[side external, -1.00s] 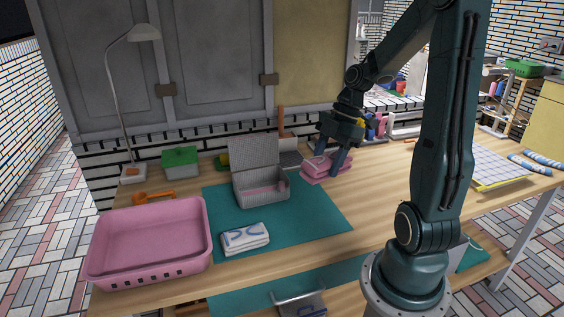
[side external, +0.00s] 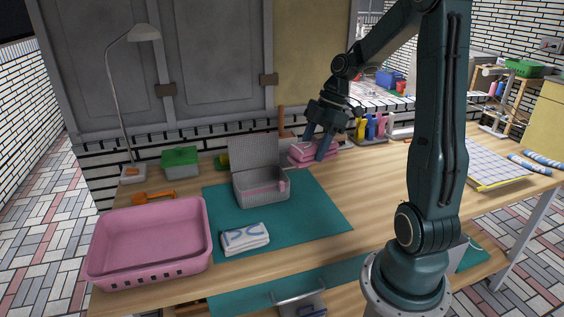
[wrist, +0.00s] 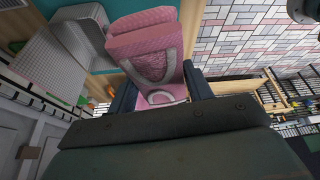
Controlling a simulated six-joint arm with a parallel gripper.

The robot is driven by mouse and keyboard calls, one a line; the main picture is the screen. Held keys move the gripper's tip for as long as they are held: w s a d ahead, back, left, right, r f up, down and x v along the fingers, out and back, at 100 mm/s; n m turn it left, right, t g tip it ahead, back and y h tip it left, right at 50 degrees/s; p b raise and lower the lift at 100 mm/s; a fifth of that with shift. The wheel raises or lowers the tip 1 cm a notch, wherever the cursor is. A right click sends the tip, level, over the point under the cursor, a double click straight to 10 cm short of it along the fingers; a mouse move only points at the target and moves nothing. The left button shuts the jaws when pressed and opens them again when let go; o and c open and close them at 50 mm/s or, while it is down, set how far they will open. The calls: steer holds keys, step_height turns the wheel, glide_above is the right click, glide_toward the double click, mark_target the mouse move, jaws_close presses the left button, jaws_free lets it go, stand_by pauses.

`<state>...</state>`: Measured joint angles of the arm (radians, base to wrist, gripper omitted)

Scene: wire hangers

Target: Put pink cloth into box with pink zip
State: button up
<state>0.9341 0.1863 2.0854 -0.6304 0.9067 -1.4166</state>
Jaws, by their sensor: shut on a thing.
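The folded pink cloth (side external: 301,152) is held between the fingers of my gripper (side external: 316,146), raised above the table behind and to the right of the box. It has a lighter curved pattern and fills the space between the fingers in the wrist view (wrist: 148,45). The grey box (side external: 262,196) stands on the teal mat with its lid (side external: 254,152) raised open. A pink zip tab (side external: 284,186) shows at its right side, and pink shows along its inside. The box also shows at upper left in the wrist view (wrist: 85,45).
A white cloth with blue marks (side external: 245,238) lies on the teal mat (side external: 320,215) in front of the box. A large pink tray (side external: 150,278) is at front left. Several coloured bottles (side external: 372,127) stand behind right.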

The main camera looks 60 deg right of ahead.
steer(key=w+d+r, duration=0.2)
steer(key=w+d, duration=0.1)
steer(key=w, duration=0.5)
step_height(320, 180, up, 2)
steer(key=m, duration=0.2)
glide_above(260, 174)
steer(key=s+a, duration=0.4)
steer(key=a, duration=0.1)
steer(key=shift+w+d+r+h, duration=0.15)
steer(key=shift+w+h, duration=0.15)
steer(key=shift+w, duration=0.25)
steer(key=shift+t, duration=0.3)
step_height(260, 174, down, 16)
steer(key=shift+r, duration=0.1)
steer(key=shift+f, duration=2.15)
steer(key=shift+f, duration=0.6)
